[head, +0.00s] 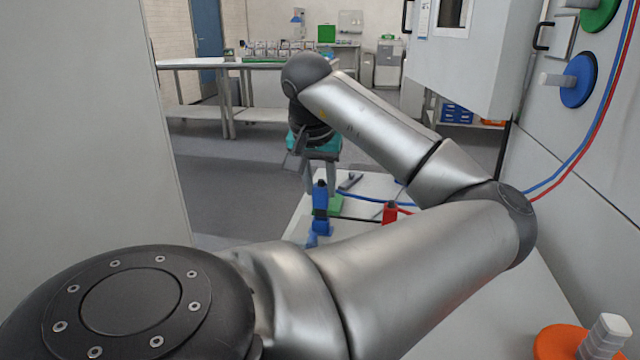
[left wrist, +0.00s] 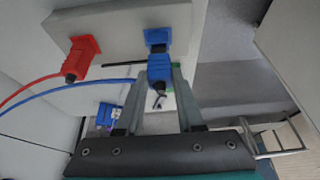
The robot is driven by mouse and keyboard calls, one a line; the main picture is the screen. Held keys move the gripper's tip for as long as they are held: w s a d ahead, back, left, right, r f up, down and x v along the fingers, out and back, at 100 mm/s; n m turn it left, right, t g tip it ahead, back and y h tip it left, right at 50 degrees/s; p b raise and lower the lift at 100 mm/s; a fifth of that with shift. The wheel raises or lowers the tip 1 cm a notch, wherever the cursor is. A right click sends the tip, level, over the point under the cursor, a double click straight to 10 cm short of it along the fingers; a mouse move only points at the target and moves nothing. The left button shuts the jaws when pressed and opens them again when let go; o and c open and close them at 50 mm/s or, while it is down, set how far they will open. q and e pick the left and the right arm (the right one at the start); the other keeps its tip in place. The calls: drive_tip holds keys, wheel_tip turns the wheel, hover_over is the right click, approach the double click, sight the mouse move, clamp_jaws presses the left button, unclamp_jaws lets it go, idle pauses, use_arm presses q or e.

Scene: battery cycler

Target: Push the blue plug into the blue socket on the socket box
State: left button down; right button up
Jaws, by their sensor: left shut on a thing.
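My left gripper (left wrist: 160,78) is shut on the blue plug (left wrist: 159,68), which sits between its two fingertips in the left wrist view. The blue socket (left wrist: 157,37) is on the pale socket box (left wrist: 118,28), straight ahead of the plug. A short dark section shows between the two blue bodies; I cannot tell how deep the plug sits. In the head view the left gripper (head: 306,172) points down above upright blue parts (head: 320,197); plug and socket are hard to tell apart there. The right gripper is not in view.
A red plug (left wrist: 82,56) with a red cable is at the box, left of the blue socket. A blue cable (left wrist: 60,92) runs left from the held plug. Another blue part (left wrist: 105,114) is lower left. A grey wall panel (head: 590,150) stands at right.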

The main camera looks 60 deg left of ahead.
use_arm(q)
drive_tip(key=shift+p, duration=0.6)
idle(0.8)
drive_tip(key=shift+p, duration=0.3)
idle(0.6)
drive_tip(key=shift+p, duration=0.4)
drive_tip(key=shift+f, duration=0.7)
idle(0.6)
idle(0.7)
drive_tip(key=shift+p, duration=0.35)
drive_tip(key=shift+f+b, duration=0.3)
drive_tip(key=shift+f, duration=0.45)
idle(0.4)
